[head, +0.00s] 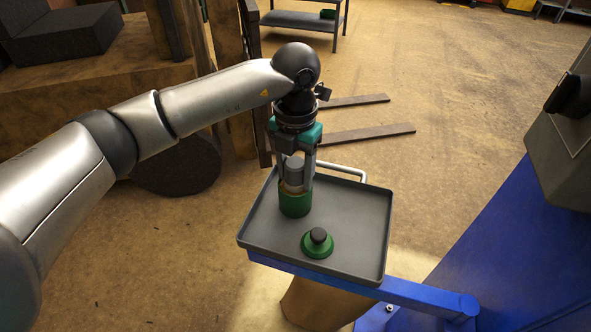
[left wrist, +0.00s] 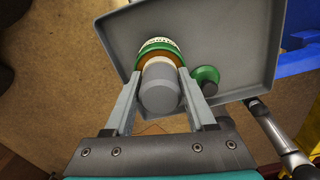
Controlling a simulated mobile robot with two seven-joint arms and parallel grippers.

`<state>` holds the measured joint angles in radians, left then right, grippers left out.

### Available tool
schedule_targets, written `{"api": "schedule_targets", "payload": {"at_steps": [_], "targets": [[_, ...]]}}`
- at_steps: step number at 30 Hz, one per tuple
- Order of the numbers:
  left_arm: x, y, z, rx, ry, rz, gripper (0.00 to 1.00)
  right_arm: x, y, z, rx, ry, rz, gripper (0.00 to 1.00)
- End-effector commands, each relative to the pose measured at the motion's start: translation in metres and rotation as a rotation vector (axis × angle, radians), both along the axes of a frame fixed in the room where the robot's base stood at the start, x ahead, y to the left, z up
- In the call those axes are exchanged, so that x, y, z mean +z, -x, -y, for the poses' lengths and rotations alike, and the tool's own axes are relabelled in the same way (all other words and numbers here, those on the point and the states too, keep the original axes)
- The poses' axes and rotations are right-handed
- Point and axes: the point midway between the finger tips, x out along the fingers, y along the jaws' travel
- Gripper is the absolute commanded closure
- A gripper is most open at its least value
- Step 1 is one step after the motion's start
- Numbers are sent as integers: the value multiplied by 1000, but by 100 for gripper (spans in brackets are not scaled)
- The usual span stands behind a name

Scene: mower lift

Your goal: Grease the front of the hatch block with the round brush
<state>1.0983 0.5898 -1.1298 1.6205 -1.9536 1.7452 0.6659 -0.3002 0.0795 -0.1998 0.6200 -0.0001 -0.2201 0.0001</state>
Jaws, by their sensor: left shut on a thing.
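The round brush (head: 294,172) stands upright with its grey handle up and its lower end hidden inside a green grease pot (head: 294,203). My left gripper (head: 296,178) points down over the pot, its fingers shut around the brush's handle. In the left wrist view, the grey handle (left wrist: 160,95) lies between the two fingers, with the pot (left wrist: 158,44) and its brown rim beyond. A green lid with a black knob (head: 318,242) lies on the tray in front of the pot. I cannot make out the hatch block for certain. My right gripper is not in view.
The grey tray (head: 362,245) has low raised walls and sits on a blue arm (head: 425,297). A blue structure (head: 500,240) and a grey-green body (head: 565,125) stand at the right. Dark flat bars (head: 365,134) lie on the floor behind.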

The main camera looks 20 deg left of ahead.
Motion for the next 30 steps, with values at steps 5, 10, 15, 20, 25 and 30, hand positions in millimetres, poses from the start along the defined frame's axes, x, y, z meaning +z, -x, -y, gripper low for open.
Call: {"api": "schedule_targets", "payload": {"at_steps": [5, 10, 15, 20, 25, 30], "targets": [[17, -1, 0, 0, 1, 4, 89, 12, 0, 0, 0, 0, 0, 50], [31, -1, 0, 0, 1, 4, 89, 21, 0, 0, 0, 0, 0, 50], [45, -1, 0, 0, 1, 3, 89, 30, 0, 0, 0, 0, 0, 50], [58, -1, 0, 0, 1, 4, 89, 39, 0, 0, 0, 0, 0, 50], [69, -1, 0, 0, 1, 4, 89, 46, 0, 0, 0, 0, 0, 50], [69, -1, 0, 0, 1, 4, 89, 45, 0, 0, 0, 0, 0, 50]]}}
